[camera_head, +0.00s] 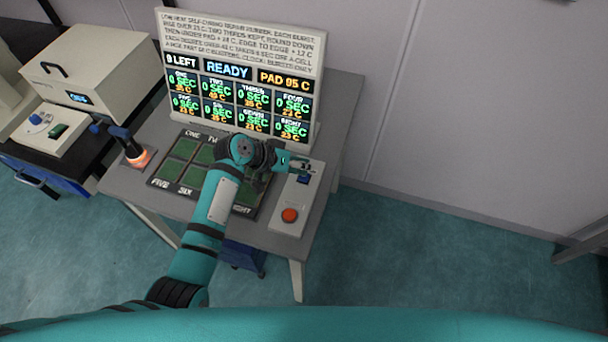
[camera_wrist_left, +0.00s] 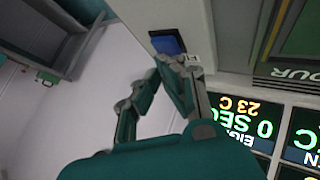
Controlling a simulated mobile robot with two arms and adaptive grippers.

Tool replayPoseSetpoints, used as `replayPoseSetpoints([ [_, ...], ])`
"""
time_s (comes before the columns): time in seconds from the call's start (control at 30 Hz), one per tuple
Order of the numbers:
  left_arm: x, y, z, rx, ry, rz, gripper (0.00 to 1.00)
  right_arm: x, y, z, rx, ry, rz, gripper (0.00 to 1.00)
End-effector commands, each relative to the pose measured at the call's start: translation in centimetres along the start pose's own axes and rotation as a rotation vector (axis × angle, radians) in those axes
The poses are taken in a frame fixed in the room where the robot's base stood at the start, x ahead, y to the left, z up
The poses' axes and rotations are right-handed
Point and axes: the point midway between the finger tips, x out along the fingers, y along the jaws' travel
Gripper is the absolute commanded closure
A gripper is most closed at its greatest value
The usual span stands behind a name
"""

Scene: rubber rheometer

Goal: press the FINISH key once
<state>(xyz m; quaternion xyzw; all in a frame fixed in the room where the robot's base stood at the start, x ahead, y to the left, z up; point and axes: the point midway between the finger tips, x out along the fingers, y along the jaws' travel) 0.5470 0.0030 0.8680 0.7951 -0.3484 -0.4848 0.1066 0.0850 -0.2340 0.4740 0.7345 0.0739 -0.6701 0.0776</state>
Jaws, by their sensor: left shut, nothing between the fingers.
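A pale control box (camera_head: 297,200) stands at the right end of the grey table. It carries a dark blue key (camera_head: 303,180) near its far end and a round orange-red button (camera_head: 289,215) near its front end. I cannot read which one is labelled FINISH. My left gripper (camera_head: 304,166) is shut and empty, just beyond the blue key over the box's far end. In the left wrist view the closed fingertips (camera_wrist_left: 174,60) point at the near edge of the blue key (camera_wrist_left: 167,42); I cannot tell whether they touch. My right gripper is not in view.
A display panel (camera_head: 240,75) behind reads READY, 9 LEFT and PAD 95 C. A dark board with green cells (camera_head: 180,149) lies under my left arm. A tool with a glowing tip (camera_head: 137,153) stands at left, near a beige machine (camera_head: 95,70).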

Motion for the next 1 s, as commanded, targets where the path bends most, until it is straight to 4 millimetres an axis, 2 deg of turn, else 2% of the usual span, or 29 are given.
replayPoseSetpoints([
  [1.0, 0.89, -0.67, 0.78, -0.001, -0.004, -0.001, 1.0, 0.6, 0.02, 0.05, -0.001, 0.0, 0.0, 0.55],
])
